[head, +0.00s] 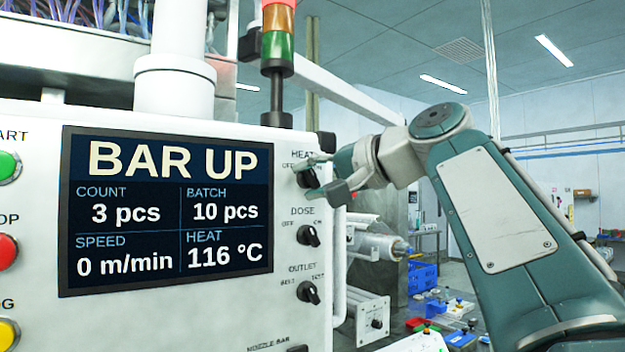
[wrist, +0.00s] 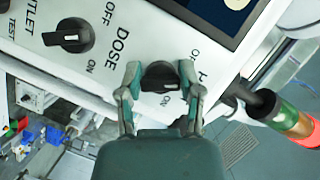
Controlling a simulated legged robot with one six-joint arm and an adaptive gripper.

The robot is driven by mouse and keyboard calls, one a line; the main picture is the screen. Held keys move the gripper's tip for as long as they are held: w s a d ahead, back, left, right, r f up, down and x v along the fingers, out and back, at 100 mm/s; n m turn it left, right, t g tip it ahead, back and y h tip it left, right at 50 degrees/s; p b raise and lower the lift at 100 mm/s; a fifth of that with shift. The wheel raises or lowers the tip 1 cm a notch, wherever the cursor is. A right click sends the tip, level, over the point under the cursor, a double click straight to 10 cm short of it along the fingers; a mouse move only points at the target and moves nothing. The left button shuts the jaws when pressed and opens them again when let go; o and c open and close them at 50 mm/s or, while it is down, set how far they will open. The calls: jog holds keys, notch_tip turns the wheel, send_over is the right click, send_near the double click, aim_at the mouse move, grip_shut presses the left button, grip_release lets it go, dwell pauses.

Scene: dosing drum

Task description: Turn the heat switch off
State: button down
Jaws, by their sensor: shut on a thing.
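The heat switch (head: 306,179) is a black rotary knob on the white panel, below the HEAT label and right of the screen. My gripper (head: 316,177) reaches it from the right, with one finger above and one below the knob. In the wrist view the heat switch (wrist: 160,76) sits between the two fingertips of my gripper (wrist: 160,80), which is shut on it. The fingers cover part of the knob and its labels, so I cannot tell clearly which mark it points to.
The dose switch (head: 308,236) and the outlet switch (head: 308,292) are below on the same panel. The screen (head: 168,212) reads BAR UP and heat 116 °C. A signal tower (head: 277,50) stands above the panel's right end. Open room lies to the right.

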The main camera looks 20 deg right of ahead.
jog(key=shift+w+f, duration=0.15)
jog(key=shift+f, duration=0.15)
jog(key=shift+c, duration=1.3)
grip_release()
jog(key=shift+r, duration=0.1)
jog(key=shift+r, duration=0.1)
jog(key=v, duration=1.2)
